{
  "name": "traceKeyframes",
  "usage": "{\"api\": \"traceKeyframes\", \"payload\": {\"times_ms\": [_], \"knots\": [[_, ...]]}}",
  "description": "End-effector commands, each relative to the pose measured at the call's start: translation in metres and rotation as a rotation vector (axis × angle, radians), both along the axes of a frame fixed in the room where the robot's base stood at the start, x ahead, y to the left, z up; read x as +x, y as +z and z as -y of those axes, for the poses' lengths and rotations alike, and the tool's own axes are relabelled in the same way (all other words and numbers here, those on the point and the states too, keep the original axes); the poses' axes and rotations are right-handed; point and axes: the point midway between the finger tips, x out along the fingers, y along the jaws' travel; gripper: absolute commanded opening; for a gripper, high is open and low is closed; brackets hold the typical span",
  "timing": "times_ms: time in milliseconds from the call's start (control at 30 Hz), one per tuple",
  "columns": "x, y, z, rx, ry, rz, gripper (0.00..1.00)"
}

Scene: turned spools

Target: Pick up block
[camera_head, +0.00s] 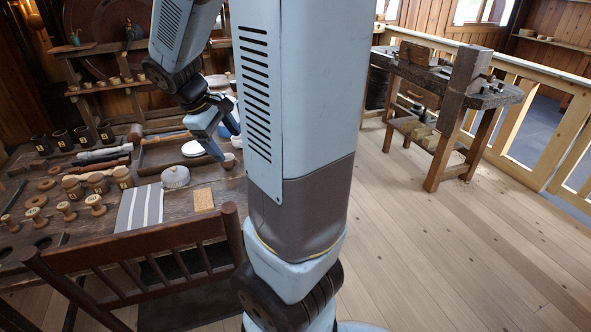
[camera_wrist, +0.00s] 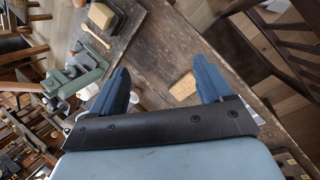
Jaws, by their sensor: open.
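A small flat tan block (camera_head: 203,199) lies on the wooden table near its front edge, beside a grey striped cloth. In the wrist view a tan, cork-like block (camera_wrist: 183,87) shows on the table between my fingers, nearer the right one; it looks like the same piece. A second, thicker pale block (camera_wrist: 103,15) lies at the top of the wrist view; I cannot tell which one is meant. My gripper (camera_head: 225,145) is open and empty above the table; its blue fingers also show in the wrist view (camera_wrist: 160,70).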

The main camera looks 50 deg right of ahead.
Motion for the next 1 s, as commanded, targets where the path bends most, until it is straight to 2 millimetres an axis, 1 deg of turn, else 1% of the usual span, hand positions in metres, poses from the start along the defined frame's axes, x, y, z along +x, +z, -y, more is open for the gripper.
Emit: {"api": "traceKeyframes", "payload": {"times_ms": [33,300,700,900,1000], "knots": [[0.005,-0.010,0.009,-0.022,0.015,-0.047,0.79],[0.026,-0.054,0.057,-0.146,0.125,-0.284,0.79],[0.048,-0.122,0.128,-0.304,0.314,-0.659,0.79],[0.054,-0.151,0.157,-0.365,0.405,-0.824,0.79],[0.056,-0.161,0.167,-0.384,0.438,-0.882,0.79]]}}
